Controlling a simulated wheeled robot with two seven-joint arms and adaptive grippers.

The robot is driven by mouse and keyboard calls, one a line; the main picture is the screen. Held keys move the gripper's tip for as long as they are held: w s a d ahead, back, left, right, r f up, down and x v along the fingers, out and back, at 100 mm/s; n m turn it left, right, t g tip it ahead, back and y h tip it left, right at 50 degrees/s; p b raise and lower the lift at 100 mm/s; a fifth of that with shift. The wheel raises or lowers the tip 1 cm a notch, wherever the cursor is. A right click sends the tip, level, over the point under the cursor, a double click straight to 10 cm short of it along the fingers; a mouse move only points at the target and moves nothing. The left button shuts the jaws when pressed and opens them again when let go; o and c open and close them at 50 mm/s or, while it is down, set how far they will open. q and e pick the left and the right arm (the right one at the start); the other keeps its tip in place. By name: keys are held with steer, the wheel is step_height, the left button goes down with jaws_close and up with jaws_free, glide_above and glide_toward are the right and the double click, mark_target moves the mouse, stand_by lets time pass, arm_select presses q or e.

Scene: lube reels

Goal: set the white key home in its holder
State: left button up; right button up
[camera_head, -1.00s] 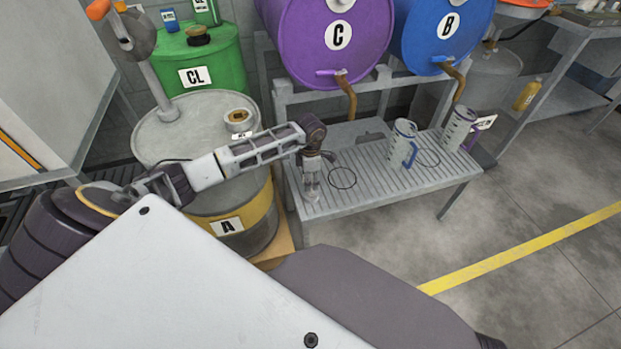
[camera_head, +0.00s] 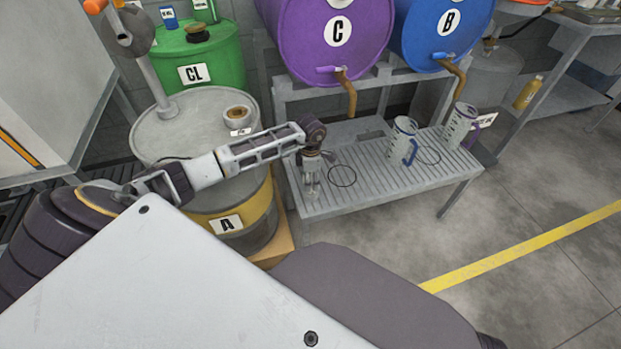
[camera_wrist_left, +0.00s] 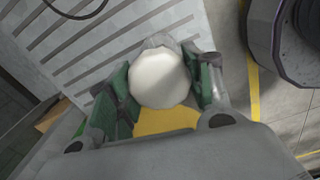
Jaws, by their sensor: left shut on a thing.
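My left gripper (camera_head: 311,188) hangs over the left end of the slatted bench (camera_head: 345,203), below and left of the purple drum. In the left wrist view the gripper (camera_wrist_left: 170,92) has its green pads closed on both sides of a pale, rounded, many-sided piece (camera_wrist_left: 160,78). I take this piece to be the white key, seen end-on; the rest of its shape is hidden. A yellow patch shows just below it, and I cannot tell what it belongs to. I cannot make out the key's holder in either view. My right gripper is not in view.
Purple drum C (camera_head: 336,40) and blue drum B (camera_head: 440,35) lie above the bench with taps. Two clear jugs stand on it, one with a blue handle (camera_head: 403,142), one purple (camera_head: 459,126). Drum A (camera_head: 225,226) bears a pale ring (camera_head: 237,112). Green drum CL (camera_head: 200,55) stands behind.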

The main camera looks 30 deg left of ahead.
arm_select(q)
steer(key=shift+f, duration=0.15)
steer(key=o, duration=1.1)
steer(key=shift+o, duration=0.2)
steer(key=shift+s, duration=0.1)
steer(key=shift+r, duration=0.2)
